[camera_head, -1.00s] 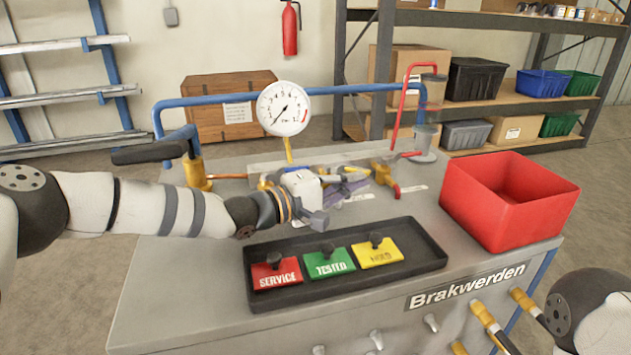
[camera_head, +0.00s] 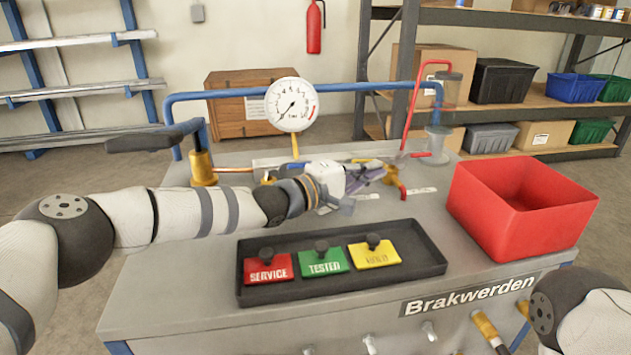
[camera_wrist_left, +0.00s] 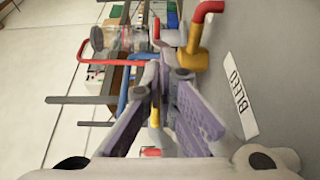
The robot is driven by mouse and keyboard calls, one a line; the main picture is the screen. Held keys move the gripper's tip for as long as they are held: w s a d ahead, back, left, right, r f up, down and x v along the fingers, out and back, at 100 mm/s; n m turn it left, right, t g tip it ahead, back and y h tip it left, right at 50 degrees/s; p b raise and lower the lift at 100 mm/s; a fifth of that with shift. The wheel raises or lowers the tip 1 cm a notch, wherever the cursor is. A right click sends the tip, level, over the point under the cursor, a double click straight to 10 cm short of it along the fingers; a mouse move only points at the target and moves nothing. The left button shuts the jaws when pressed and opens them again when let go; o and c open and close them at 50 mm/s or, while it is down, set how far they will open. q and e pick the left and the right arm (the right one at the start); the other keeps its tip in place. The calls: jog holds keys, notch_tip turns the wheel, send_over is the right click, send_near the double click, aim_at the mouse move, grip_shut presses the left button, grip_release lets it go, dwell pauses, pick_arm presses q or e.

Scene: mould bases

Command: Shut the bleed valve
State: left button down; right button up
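The bleed valve has a yellow body and red lever (camera_head: 396,182) in the head view, right of my left gripper (camera_head: 374,173). In the left wrist view its yellow body (camera_wrist_left: 192,52) lies beyond the fingertips, beside a label reading BLEED (camera_wrist_left: 240,92). A red bent part rises from it. My left gripper, with purple finger pads (camera_wrist_left: 162,78), reaches over the bench toward the valve. A narrow gap shows between the fingers, and they hold nothing that I can see. Contact with the lever cannot be made out. My right gripper is out of view.
A pressure gauge (camera_head: 293,104) and blue pipe (camera_head: 350,89) stand behind my gripper. A black tray (camera_head: 330,285) with three coloured tags lies in front. A red bin (camera_head: 520,205) stands at right.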

pick_arm(q)
jog(key=shift+w, duration=0.1)
dwell(0.6)
jog(key=v, duration=0.7)
jog(key=shift+a, duration=0.25)
